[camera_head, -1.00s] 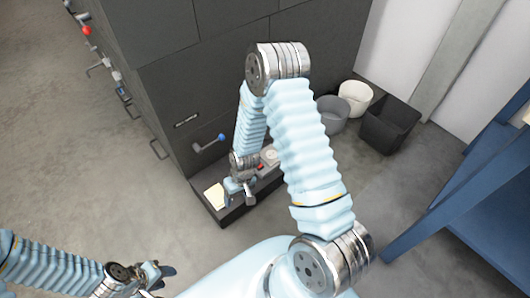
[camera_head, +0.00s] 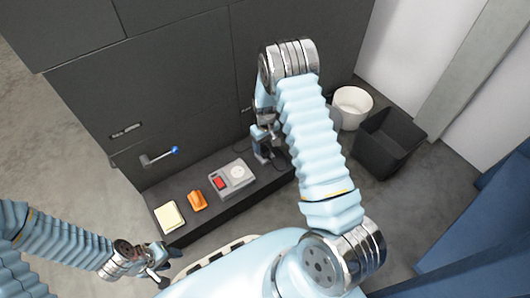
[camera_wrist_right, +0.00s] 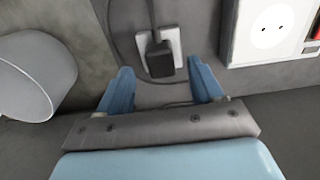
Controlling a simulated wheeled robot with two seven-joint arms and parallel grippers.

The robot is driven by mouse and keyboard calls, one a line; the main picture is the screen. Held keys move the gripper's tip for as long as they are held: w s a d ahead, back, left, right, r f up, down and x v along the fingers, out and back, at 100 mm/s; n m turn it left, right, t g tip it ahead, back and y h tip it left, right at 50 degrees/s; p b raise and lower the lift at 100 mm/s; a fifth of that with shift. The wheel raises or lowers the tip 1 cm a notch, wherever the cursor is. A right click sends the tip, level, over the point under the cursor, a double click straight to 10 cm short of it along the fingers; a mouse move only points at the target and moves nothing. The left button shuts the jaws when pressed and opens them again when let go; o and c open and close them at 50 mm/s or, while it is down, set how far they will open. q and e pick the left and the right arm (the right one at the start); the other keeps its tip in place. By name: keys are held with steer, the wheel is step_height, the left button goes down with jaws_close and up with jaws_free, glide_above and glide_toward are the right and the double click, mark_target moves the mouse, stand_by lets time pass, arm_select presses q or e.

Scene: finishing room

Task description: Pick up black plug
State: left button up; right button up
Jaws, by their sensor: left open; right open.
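The black plug (camera_wrist_right: 160,62) shows in the right wrist view, in front of a white wall socket plate (camera_wrist_right: 174,44), with a dark cable running up from it. My right gripper (camera_wrist_right: 163,82) is open, its two blue fingers pointing at the plug, one on each side and below it. The fingers look apart from the plug. In the head view my right gripper (camera_head: 264,150) is partly hidden by my arm, low by the dark cabinet; the plug cannot be made out there. My left gripper (camera_head: 166,269) is open and empty at the lower left.
A grey box with a red switch and round socket (camera_head: 232,178), an orange object (camera_head: 197,201) and a yellowish pad (camera_head: 169,217) lie on the dark ledge. A blue-knobbed handle (camera_head: 160,157) sticks out. A white bin (camera_head: 352,106) and black bin (camera_head: 387,143) stand right.

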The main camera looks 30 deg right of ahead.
mark_target(265, 149)
step_height(265, 149, down, 4)
steer(key=shift+b, duration=0.35)
steer(key=c, duration=1)
steer(key=shift+r, duration=0.2)
steer(key=shift+r, duration=0.3)
step_height(265, 149, up, 3)
steer(key=shift+f+p, duration=0.2)
steer(key=shift+p, duration=0.25)
steer(key=s+a+r+p, duration=0.3)
steer(key=s+a+r, duration=0.4)
steer(key=a, duration=0.5)
step_height(265, 149, up, 2)
steer(key=shift+r, duration=0.25)
steer(key=shift+s, duration=0.1)
